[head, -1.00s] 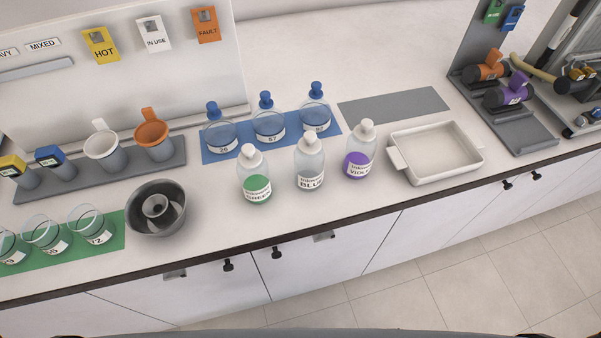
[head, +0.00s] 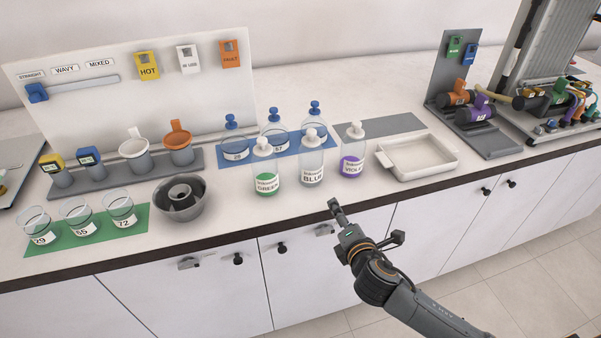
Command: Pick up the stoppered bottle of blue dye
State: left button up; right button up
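The bottle labelled BLUE (head: 312,162) stands upright on the counter with a white round stopper. No blue liquid shows in it; it looks clear or greyish. It stands between the bottle labelled GREEN (head: 266,170), with green liquid, and the bottle labelled VIOLET (head: 352,152), with violet liquid. My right gripper (head: 366,222) is in front of the counter's front edge, below and to the right of the BLUE bottle. Its fingers are spread apart with nothing between them. It is clear of all bottles. My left gripper is not in view.
Blue-stoppered flasks (head: 276,130) stand close behind on a blue mat (head: 236,160). A white tray (head: 418,156) lies right of the bottles. A grey bowl (head: 180,200) and beakers on a green mat (head: 140,222) are left. The counter in front of the bottles is clear.

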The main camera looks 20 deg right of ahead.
aim_at(304, 143)
jog(key=w+r+n+t+y, duration=0.1)
jog(key=r+n, duration=0.2)
jog(key=n, duration=0.1)
jog(key=w+a+r+n+t+y, duration=0.1)
jog(key=w+r+n, duration=0.1)
jog(key=n, duration=0.3)
jog(key=w+r+n+t+y, duration=0.1)
jog(key=w+r+n+y, duration=0.1)
jog(key=r+n, duration=0.1)
jog(key=shift+w+a+r+n, duration=0.25)
jog(key=shift+r+n, duration=0.15)
jog(key=shift+n, duration=0.5)
jog(key=shift+w+a+r+n+y, duration=0.15)
jog(key=shift+r+n+y, duration=0.2)
jog(key=shift+n, duration=0.35)
jog(key=x, duration=0.4)
jog(key=p+x, duration=0.1)
jog(key=x, duration=0.8)
jog(key=shift+w+r, duration=0.2)
jog(key=shift+w, duration=0.2)
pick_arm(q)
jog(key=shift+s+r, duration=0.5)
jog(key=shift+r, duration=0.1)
pick_arm(e)
jog(key=c, duration=1.2)
jog(key=shift+c, duration=0.5)
